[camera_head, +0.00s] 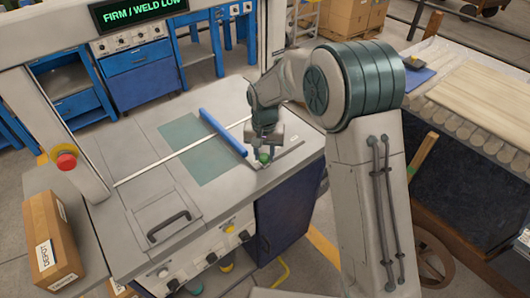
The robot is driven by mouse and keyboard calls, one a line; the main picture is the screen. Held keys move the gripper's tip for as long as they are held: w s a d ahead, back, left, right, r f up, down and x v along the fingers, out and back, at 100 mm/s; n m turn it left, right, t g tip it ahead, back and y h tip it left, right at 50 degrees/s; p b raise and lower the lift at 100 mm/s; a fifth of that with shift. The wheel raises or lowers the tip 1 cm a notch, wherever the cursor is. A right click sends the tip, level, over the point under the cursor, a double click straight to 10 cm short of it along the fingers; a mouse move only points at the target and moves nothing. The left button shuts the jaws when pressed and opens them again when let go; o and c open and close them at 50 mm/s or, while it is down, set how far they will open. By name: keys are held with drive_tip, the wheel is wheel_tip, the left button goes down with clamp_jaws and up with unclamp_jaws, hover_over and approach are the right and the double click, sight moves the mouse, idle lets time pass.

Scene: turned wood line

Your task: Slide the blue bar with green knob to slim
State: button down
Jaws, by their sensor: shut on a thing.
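The blue bar (224,133) lies at a slant across the machine's grey top, at the right edge of a dull green panel. The green knob (264,157) is at the near end of the bar's line. My gripper (264,151) points down over the knob and is shut on it. The fingers partly hide the knob. A pale plate with markings (287,155) lies to the right of my gripper, but its labels are too small to read, so I cannot tell where slim is.
The green panel (193,148) and a thin white rail (160,167) lie left of the bar. A black handle (168,226) stands up at the front left. A cardboard box (55,243) is at the far left.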

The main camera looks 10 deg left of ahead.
drive_tip(key=c, duration=1.1)
unclamp_jaws()
drive_tip(key=shift+s+a, duration=0.2)
drive_tip(key=shift+a, duration=0.1)
drive_tip(key=shift+o, duration=0.2)
drive_tip(key=shift+d, duration=0.1)
drive_tip(key=shift+w, duration=0.1)
wheel_tip(320, 180, up, 14)
